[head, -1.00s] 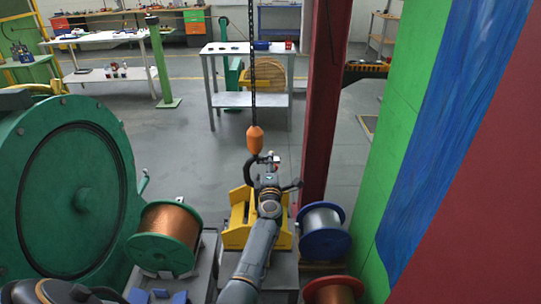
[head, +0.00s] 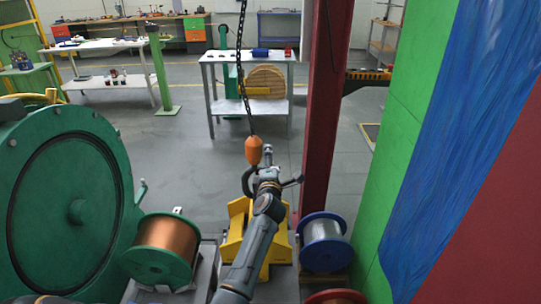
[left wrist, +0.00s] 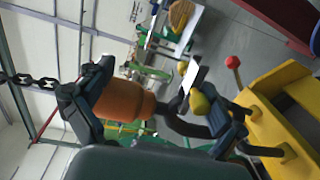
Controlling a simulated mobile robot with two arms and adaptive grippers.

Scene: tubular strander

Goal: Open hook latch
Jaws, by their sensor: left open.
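The crane hook hangs on a dark chain below an orange block (head: 254,151). Its dark curved body (head: 246,183) shows just left of my left gripper (head: 268,162). In the left wrist view the orange block (left wrist: 125,101) and the dark hook (left wrist: 187,127) lie between the spread fingers of my left gripper (left wrist: 168,98). The gripper is open. A yellow rounded piece (left wrist: 200,103) sits at the hook's mouth near one fingertip; I cannot tell whether it touches or whether it is the latch. My right gripper is not in view.
A yellow cradle (head: 236,228) stands below the hook. A copper spool (head: 165,245) and a blue-flanged spool (head: 324,243) flank it. A large green wheel (head: 75,185) is at left, a dark red post (head: 322,130) at right.

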